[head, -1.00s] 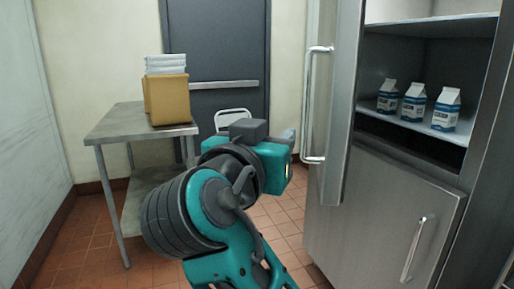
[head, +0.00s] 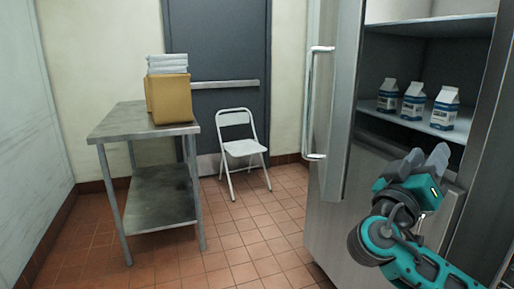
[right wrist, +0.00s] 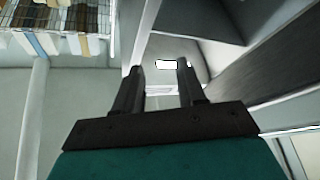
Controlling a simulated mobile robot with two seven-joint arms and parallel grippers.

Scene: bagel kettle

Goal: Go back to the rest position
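My right gripper (head: 428,162) is at the right of the head view, in front of the fridge, with its fingers pointing up. In the right wrist view its two fingers (right wrist: 158,85) stand apart with nothing between them, so it is open and empty. My left gripper is not in view.
The open fridge (head: 345,215) stands at the right with its upper door (head: 341,100) swung out. Several milk cartons (head: 413,102) stand on its shelf. A metal table (head: 150,122) holding a cardboard box (head: 170,98) is at the left. A white folding chair (head: 243,148) stands by the dark door (head: 222,45).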

